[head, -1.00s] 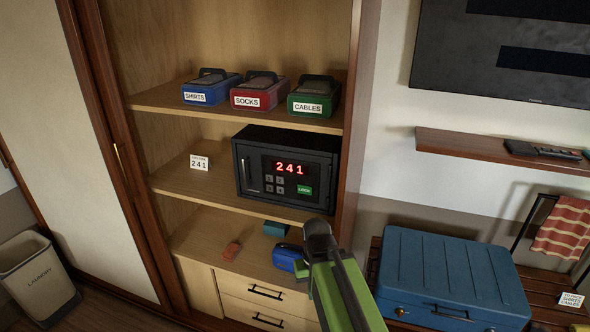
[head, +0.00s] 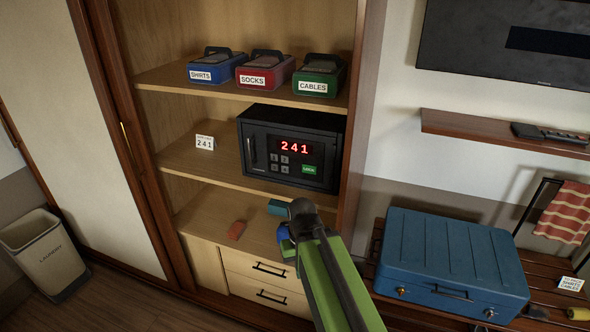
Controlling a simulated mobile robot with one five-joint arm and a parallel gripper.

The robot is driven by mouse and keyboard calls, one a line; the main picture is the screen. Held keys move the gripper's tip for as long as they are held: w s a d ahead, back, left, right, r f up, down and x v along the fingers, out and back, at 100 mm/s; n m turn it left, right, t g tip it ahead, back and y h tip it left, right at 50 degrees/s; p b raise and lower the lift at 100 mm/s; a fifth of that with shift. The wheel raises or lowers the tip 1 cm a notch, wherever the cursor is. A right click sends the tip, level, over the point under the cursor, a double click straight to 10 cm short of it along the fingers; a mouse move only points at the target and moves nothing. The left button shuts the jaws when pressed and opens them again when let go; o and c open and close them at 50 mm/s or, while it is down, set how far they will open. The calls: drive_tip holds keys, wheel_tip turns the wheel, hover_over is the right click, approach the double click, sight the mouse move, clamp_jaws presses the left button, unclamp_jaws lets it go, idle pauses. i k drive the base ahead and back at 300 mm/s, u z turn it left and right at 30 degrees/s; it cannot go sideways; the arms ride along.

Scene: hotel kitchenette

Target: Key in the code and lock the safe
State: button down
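The dark safe (head: 291,148) stands on the wardrobe's middle shelf with its door shut. No gripper fingers can be made out.
Blue SHIRTS (head: 214,69), red SOCKS (head: 262,75) and green CABLES (head: 317,83) boxes stand on the upper shelf. A blue suitcase (head: 452,260) is at right.

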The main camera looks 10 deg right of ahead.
sight(310, 168)
drive_tip(key=u, duration=1.85)
drive_tip(key=i, duration=2.05)
drive_tip(key=z, duration=2.05)
drive_tip(key=k, duration=0.55)
drive_tip(key=z, duration=0.1)
drive_tip(key=i, duration=0.5)
drive_tip(key=z, duration=0.05)
